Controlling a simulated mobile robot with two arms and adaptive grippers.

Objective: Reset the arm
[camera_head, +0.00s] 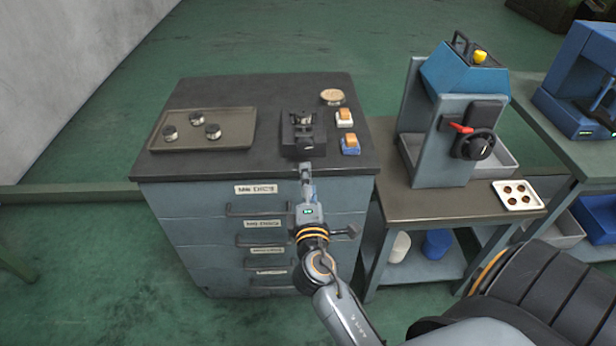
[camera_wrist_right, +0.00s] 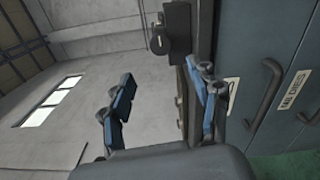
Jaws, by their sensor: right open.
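My right arm comes in from the bottom of the head view. Its gripper (camera_head: 307,178) is at the front edge of the cabinet's dark top, just in front of the black fixture (camera_head: 303,132). In the right wrist view the two blue-padded fingers of my right gripper (camera_wrist_right: 165,103) stand wide apart with nothing between them. The fixture (camera_wrist_right: 175,30) shows beyond the fingers there. My left gripper is in neither view.
The drawer cabinet (camera_head: 200,168) carries a tray (camera_head: 240,140) with three small metal parts, a round wooden disc (camera_head: 332,97) and two small blocks (camera_head: 345,118). Green floor is open at left.

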